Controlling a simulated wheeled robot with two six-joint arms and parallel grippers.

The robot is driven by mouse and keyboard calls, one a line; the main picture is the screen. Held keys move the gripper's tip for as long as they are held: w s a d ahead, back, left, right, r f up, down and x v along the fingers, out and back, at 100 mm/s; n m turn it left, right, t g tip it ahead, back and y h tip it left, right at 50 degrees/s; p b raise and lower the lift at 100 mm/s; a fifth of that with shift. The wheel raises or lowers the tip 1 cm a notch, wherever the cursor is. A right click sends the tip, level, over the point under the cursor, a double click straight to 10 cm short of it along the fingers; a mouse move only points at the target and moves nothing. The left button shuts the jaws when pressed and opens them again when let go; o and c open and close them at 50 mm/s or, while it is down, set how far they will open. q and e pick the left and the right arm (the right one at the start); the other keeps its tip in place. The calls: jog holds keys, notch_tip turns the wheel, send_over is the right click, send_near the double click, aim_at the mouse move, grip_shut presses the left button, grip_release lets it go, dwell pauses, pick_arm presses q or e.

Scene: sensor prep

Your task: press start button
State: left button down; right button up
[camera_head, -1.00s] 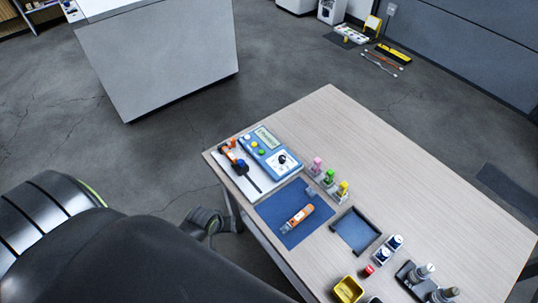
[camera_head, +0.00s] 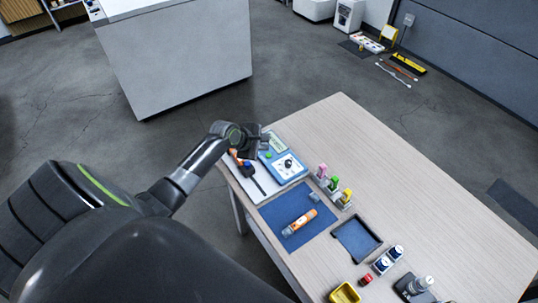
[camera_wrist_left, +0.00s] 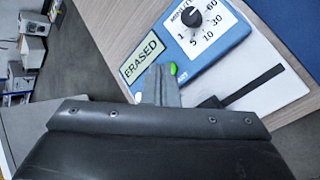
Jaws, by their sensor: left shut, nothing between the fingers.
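The blue timer box (camera_head: 291,173) sits on a white tray at the table's far left corner. In the left wrist view the box (camera_wrist_left: 222,45) shows a display reading "ERASED" (camera_wrist_left: 145,59), a black dial (camera_wrist_left: 191,17) with minute numbers, and a green button (camera_wrist_left: 173,69). My left gripper (camera_head: 264,146) is shut and empty over the box's left part. In the left wrist view its fingertips (camera_wrist_left: 159,72) are right beside the green button and partly cover it. I cannot tell whether they touch. The other buttons are hidden behind the gripper.
An orange and black tool (camera_head: 256,180) lies on the white tray (camera_head: 273,188), left of the box. The table's right side is clear.

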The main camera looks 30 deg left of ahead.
pick_arm(q)
jog(key=w+r+n, duration=0.1)
jog(key=w+a+r+n, duration=0.1)
jog(key=w+r, duration=0.1)
jog(key=shift+w+a+r+n+t, duration=0.1)
jog(key=shift+w+n+t, duration=0.05)
jog(key=shift+n+t, duration=0.2)
jog(key=b, duration=0.9)
send_over(266, 157)
notch_tip(266, 157, down, 7)
jog(key=shift+r, duration=0.2)
jog(key=shift+f+b, duration=0.3)
jog(key=shift+f, duration=0.85)
dwell(0.5)
